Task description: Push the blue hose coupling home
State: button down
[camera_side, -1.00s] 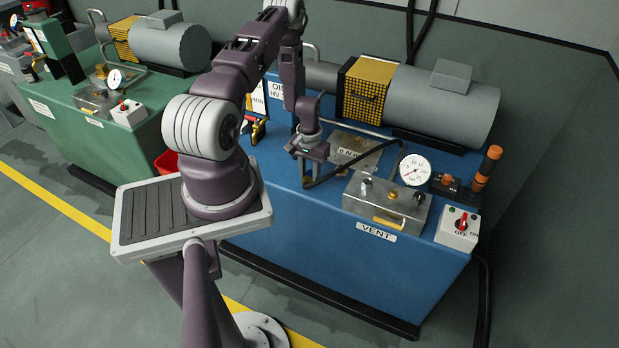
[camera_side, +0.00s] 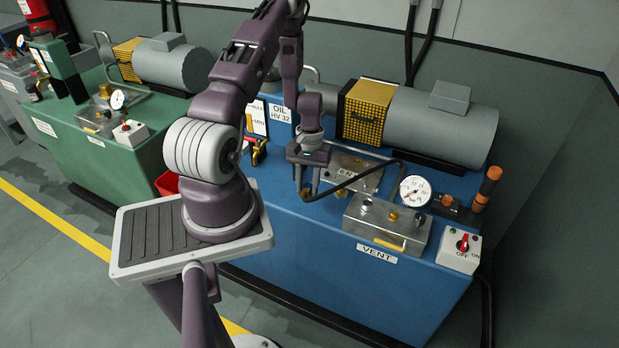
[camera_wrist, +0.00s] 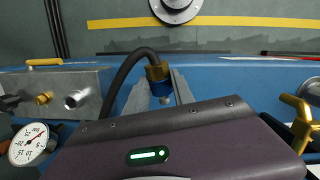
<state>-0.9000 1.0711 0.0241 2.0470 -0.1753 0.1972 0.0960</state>
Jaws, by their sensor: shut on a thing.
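The blue hose coupling (camera_wrist: 160,88), with a brass nut above its blue sleeve, is between the two grey fingers of my gripper (camera_wrist: 161,97) in the wrist view. A black hose (camera_wrist: 122,75) curves away from the nut. In the side view my gripper (camera_side: 307,182) points down, shut on the coupling, in front of the plate on the blue console (camera_side: 310,245). The coupling's brass end (camera_side: 305,195) shows there; its blue sleeve is hard to see. The steel block (camera_side: 370,226) stands to the right, with a steel port (camera_wrist: 75,99) and a brass port (camera_wrist: 44,97). The coupling is apart from both.
A motor (camera_side: 440,122) with a yellow cage is behind. A brass valve (camera_wrist: 300,110) is on the wrist view's right. The hose arches toward the gauge.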

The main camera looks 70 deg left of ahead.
jog(key=w+d+r+n+t+h, duration=0.1)
jog(key=w+d+n+t+h, duration=0.15)
jog(key=d+n+h, duration=0.65)
jog(key=w+a+r+n+t+h, duration=0.1)
jog(key=w+r+n+t+h, duration=0.1)
jog(key=w+r+n+t, duration=0.4)
jog(key=w+r+t, duration=0.1)
jog(key=w+t, duration=0.3)
jog(key=t, duration=0.1)
jog(key=shift+w+a+n, duration=0.3)
jog(key=shift+w, duration=0.05)
jog(key=shift+t, duration=0.25)
jog(key=shift+s+f, duration=0.1)
jog(key=shift+f, duration=2.75)
jog(key=shift+f, duration=1.6)
